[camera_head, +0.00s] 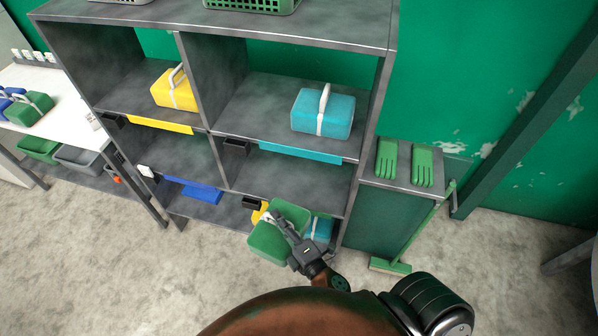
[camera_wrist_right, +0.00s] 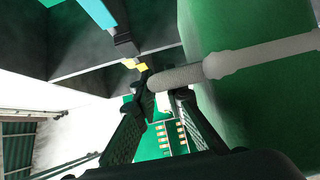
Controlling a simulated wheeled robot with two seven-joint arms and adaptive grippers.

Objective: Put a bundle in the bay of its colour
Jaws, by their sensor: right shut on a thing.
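My right gripper (camera_head: 284,222) is shut on the pale handle of a green bundle (camera_head: 268,243), in front of the lower right of the shelf. In the right wrist view the fingers (camera_wrist_right: 163,88) close around the handle (camera_wrist_right: 205,66), with the green bundle (camera_wrist_right: 225,105) beside them. The shelf (camera_head: 205,80) has a yellow bundle (camera_head: 176,90) in the upper left bay above a yellow strip (camera_head: 160,124). A teal bundle (camera_head: 323,112) sits in the upper right bay above a teal strip (camera_head: 300,152). A blue strip (camera_head: 193,188) marks the lower left. My left gripper is out of view.
Another teal bundle (camera_head: 319,229) and a yellow thing (camera_head: 259,212) show partly behind the held bundle. Green gloves (camera_head: 422,166) lie on a cabinet right of the shelf, with a green broom (camera_head: 392,266) beside it. A white table (camera_head: 66,105) with blue and green bundles stands left.

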